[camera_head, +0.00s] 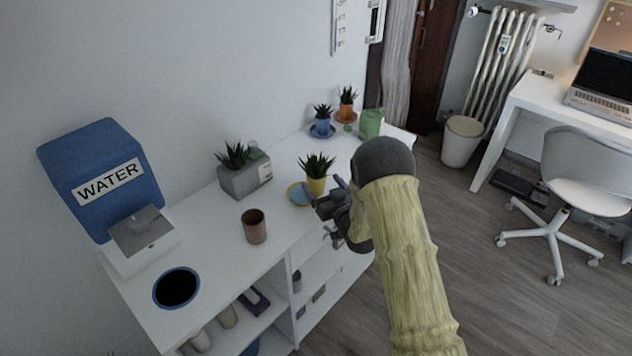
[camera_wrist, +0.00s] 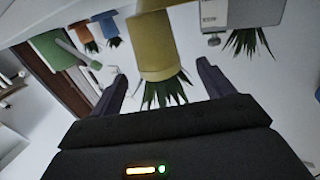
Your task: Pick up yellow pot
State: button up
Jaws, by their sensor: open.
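My gripper (camera_head: 327,196) is just in front and to the right of the pot in the head view. In the wrist view, which looks upside down, the yellow pot (camera_wrist: 155,45) is large at the top centre. Its plant lies between the two open dark fingers of my gripper (camera_wrist: 160,82). The fingers do not visibly touch the pot. The pot's lower end is cut off by the wrist view's edge.
On the white desk top (camera_head: 215,220) are a grey planter (camera_head: 245,178), a brown cup (camera_head: 254,227), a blue pot (camera_head: 322,127), an orange pot (camera_head: 346,110) and a green watering can (camera_head: 371,123). A blue water dispenser (camera_head: 105,175) stands left. A wall runs behind.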

aim_at(312, 168)
jog(key=shift+w, duration=0.1)
jog(key=shift+p+x, duration=0.5)
jog(key=shift+x, duration=2)
jog(key=shift+r, duration=0.1)
jog(key=c, duration=1.3)
jog(key=shift+r, duration=0.1)
notch_tip(312, 168, up, 10)
jog(key=shift+f, duration=0.1)
